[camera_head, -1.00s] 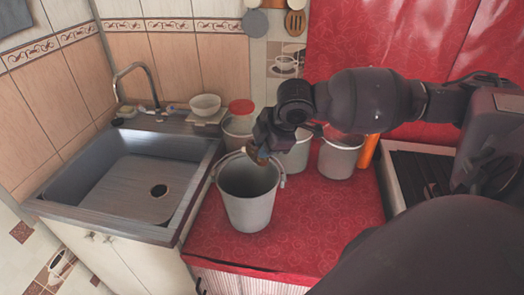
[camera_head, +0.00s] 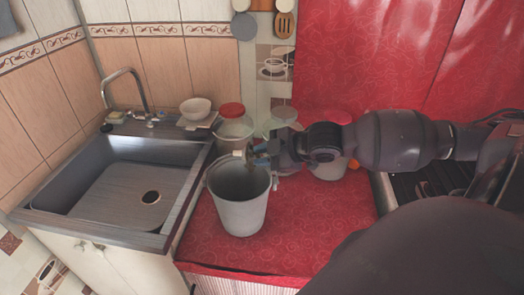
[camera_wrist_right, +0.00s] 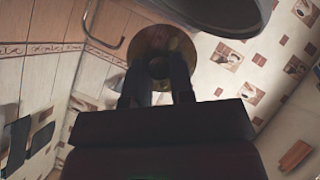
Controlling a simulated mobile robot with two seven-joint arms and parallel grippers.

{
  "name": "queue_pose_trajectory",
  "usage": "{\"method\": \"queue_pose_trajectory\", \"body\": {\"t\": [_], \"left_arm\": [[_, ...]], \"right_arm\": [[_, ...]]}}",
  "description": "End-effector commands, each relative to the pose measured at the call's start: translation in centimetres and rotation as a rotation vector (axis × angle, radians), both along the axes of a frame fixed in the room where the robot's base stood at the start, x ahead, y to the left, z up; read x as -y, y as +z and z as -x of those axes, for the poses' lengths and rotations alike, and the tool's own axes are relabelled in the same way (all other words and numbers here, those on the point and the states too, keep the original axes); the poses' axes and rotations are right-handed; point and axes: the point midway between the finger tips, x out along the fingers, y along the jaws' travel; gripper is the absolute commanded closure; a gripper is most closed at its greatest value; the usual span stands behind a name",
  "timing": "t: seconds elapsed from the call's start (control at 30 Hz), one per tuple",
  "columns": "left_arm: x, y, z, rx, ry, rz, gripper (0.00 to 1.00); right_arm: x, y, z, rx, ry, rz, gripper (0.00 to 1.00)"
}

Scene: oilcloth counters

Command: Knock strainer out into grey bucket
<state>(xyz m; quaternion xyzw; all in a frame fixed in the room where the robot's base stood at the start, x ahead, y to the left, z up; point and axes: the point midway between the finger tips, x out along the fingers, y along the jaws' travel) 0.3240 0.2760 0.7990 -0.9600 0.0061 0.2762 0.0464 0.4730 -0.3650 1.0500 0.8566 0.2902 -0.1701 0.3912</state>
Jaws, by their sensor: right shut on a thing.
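The grey bucket (camera_head: 243,215) stands upright on the red counter, right of the sink, with its open mouth up. My right gripper (camera_head: 260,153) is at the bucket's far rim, pointing left. In the right wrist view its fingers (camera_wrist_right: 157,88) are shut on the strainer, a round brass-coloured piece (camera_wrist_right: 139,45) with a dark centre. In the head view the strainer is too small and covered to make out clearly. A dark grey round rim, likely the bucket (camera_wrist_right: 215,12), shows at the top of the wrist view. My left gripper is out of view.
A sink (camera_head: 115,185) with a tap (camera_head: 126,84) lies left. Behind the bucket stand a red-lidded container (camera_head: 234,122) and other tubs, partly behind my arm. A white bowl (camera_head: 195,108) sits by the sink. The red counter (camera_head: 310,225) is clear right of the bucket.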

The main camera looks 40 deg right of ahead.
Motion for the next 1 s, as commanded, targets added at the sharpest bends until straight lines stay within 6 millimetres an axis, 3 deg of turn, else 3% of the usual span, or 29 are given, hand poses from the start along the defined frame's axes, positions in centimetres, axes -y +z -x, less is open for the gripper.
{"method": "queue_pose_trajectory", "body": {"t": [0.57,0.83,1.0], "left_arm": [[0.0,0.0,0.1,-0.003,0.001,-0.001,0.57],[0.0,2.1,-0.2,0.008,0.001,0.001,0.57],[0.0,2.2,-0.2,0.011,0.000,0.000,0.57]], "right_arm": [[0.1,-0.2,0.1,0.053,0.000,-0.044,1.00],[0.1,1.4,0.1,0.053,0.000,-0.044,1.00],[0.1,1.2,0.1,0.051,-0.001,-0.044,1.00]]}}
